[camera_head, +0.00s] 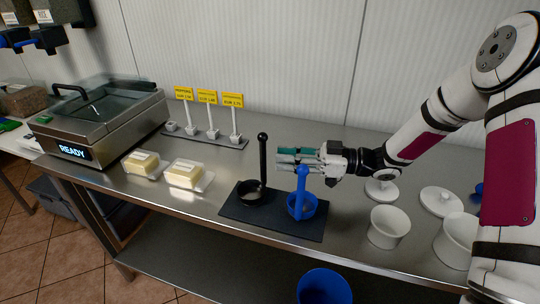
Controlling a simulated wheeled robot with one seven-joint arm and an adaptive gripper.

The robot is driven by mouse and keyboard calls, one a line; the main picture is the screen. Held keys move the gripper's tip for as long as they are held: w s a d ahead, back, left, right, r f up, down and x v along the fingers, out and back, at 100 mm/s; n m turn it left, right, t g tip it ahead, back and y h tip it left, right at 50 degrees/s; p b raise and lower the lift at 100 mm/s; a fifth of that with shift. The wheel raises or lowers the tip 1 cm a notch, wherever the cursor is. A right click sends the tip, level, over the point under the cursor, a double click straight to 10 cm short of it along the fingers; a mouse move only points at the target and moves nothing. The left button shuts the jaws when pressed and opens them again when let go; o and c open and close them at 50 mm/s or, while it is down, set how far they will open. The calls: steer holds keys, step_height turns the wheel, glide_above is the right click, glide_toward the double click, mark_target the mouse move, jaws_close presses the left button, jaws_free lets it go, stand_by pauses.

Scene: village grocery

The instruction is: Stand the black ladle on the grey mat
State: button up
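The black ladle (263,158) stands upright, its bowl low on the left part of the dark grey mat (270,222) and its handle pointing up. A blue ladle (302,206) stands upright on the right part of the same mat. My gripper (277,156) reaches in from the right at the height of the handles, with its fingers pointing left. The fingers look apart, with a teal pad showing on the far one. Their tips are just right of the black handle and appear clear of it. The blue handle's top hides part of the gripper's underside.
A blue bucket (324,287) is below the counter's front edge.

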steer(key=d, duration=0.6)
steer(key=w+d+r+m+t+h, duration=0.3)
steer(key=w+r+m+t+h, duration=0.1)
steer(key=w+r+t+h, duration=0.35)
steer(key=s+d+r+m+h, duration=0.6)
steer(key=d+h, duration=0.3)
steer(key=h, duration=0.2)
steer(key=s+d+r+m+g+h, duration=0.1)
steer(key=s+d+m+g+h, duration=0.2)
steer(key=s, duration=1)
steer(key=s+a+f+m+g+y, duration=0.1)
steer(key=s+a, duration=0.3)
steer(key=s, duration=0.7)
steer(key=s+a+f+m+g+y, duration=0.2)
steer(key=s+a+f+g, duration=0.1)
steer(key=s, duration=0.8)
steer(key=shift+s+a+f+g+y, duration=0.25)
steer(key=shift+a+f+g+y, duration=0.1)
steer(key=shift+a, duration=0.15)
steer(key=shift+r, duration=0.1)
